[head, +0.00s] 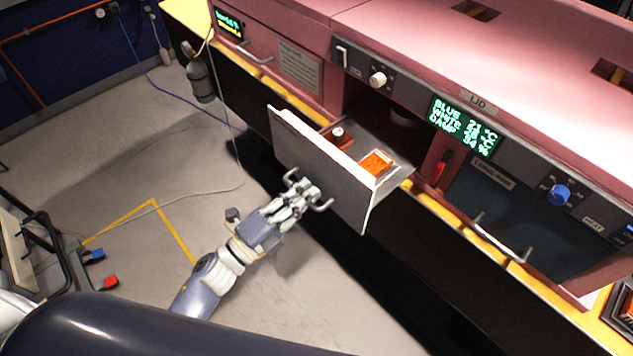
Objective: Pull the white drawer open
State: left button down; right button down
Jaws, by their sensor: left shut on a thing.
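The white drawer (325,178) stands pulled out from the pink machine, with its interior visible from above. An orange block (376,163) and a small dark item with a round top lie inside it. My left gripper (307,192) is at the drawer's front face, shut on the drawer's handle (322,206). The handle's ends show on both sides of the fingers, and the fingers hide its middle. My right gripper is not in view.
The pink machine (440,50) has a white knob (377,79), a blue knob (558,195), a lit display (464,126) and another handle (503,240) to the right. A grey bottle (200,76) hangs at the left. Open floor (120,170) lies left of the drawer, with a thin cable across it.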

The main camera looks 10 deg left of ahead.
pick_arm(q)
jog(key=shift+s+a+f, duration=0.15)
jog(key=shift+s, duration=0.05)
jog(key=c, duration=1.7)
grip_release()
jog(key=v, duration=1.2)
